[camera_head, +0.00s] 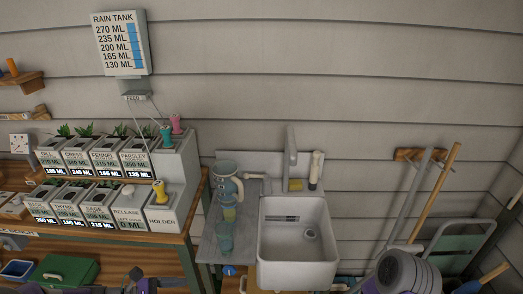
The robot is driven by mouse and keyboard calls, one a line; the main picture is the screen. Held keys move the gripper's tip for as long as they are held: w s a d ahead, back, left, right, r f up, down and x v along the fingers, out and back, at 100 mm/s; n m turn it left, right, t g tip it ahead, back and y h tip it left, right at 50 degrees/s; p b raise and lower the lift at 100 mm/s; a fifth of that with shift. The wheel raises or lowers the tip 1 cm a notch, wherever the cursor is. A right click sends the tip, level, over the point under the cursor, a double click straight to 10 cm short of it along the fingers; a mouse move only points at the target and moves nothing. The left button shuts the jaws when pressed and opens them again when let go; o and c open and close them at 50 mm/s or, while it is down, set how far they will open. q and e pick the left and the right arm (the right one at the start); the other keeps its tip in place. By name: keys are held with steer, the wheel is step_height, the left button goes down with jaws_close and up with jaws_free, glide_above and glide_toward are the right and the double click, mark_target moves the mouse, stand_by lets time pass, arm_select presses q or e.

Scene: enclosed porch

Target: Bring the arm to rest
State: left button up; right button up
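A grey rounded link of my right arm (400,272) with purple trim shows at the bottom right, in front of the tools by the wall. Dark and purple parts of my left arm (142,286) just reach into the bottom edge, left of the sink. Neither arm's fingertips show; both grippers are outside the picture or hidden. No object is seen held.
A white sink (297,245) stands at centre, with a patterned jug (228,180) and a teal cup (224,238) on its drainboard. Labelled planters (75,155) fill the wooden bench at left, above a green box (66,271). Long-handled tools (437,190) lean at right.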

arm_select(q)
steer(key=s+d+f+m+g+y, duration=0.1)
steer(key=s+d+f+m+y, duration=0.1)
steer(key=f+m, duration=0.4)
steer(key=s+d+f+m+g+y, duration=0.1)
steer(key=s+d+f+m+y, duration=0.2)
steer(key=d+f+m, duration=0.3)
steer(key=s+d+f+m+g+y, duration=0.2)
steer(key=f+m, duration=0.5)
steer(key=f, duration=0.7)
steer(key=s+d+y, duration=0.1)
steer(key=s+d, duration=0.1)
steer(key=shift+s+d+f, duration=0.15)
steer(key=shift+s+f, duration=0.05)
steer(key=shift+s, duration=0.15)
